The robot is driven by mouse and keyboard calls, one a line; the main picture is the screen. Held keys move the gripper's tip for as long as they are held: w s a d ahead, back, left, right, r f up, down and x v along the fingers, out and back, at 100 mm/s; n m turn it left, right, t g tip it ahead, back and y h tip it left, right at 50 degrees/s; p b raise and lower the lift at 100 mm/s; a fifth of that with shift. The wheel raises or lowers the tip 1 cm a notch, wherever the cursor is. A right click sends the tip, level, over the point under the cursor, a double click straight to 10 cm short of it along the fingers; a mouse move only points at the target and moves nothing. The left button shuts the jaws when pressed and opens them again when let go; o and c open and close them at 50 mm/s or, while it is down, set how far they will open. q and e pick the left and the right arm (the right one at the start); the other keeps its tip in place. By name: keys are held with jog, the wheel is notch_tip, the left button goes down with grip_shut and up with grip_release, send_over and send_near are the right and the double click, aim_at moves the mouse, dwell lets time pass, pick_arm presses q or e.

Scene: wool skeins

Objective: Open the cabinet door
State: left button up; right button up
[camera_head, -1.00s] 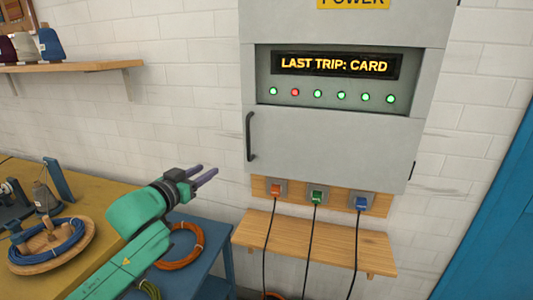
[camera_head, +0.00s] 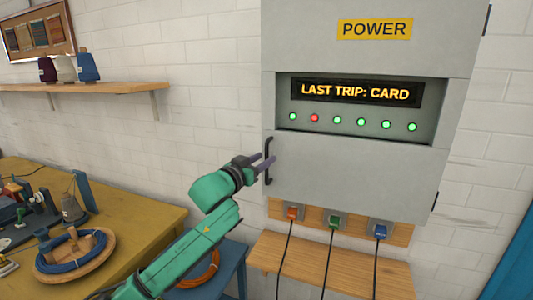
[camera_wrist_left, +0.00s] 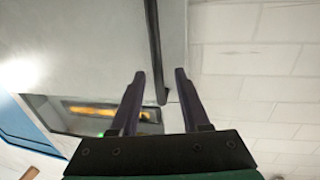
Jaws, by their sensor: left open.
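The grey cabinet's lower door (camera_head: 360,172) is closed, with a black vertical bar handle (camera_head: 267,176) at its left edge. My left gripper (camera_head: 269,158) is open, its two dark fingers pointing right at the handle. In the left wrist view the handle (camera_wrist_left: 153,40) runs down between the open fingertips (camera_wrist_left: 159,74). The fingers are not closed on it, and I cannot tell whether either one touches it. My right gripper is not in view.
Above the door is a display (camera_head: 357,93) reading "LAST TRIP: CARD" over several lights, one red. Below are coloured plugs with hanging cables and a wooden shelf (camera_head: 330,262). A yellow table (camera_head: 140,215) with a blue cable coil stands left.

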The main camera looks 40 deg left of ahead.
pick_arm(q)
jog(key=shift+w, duration=1.15)
jog(key=shift+a, duration=0.1)
grip_shut()
dwell(0.4)
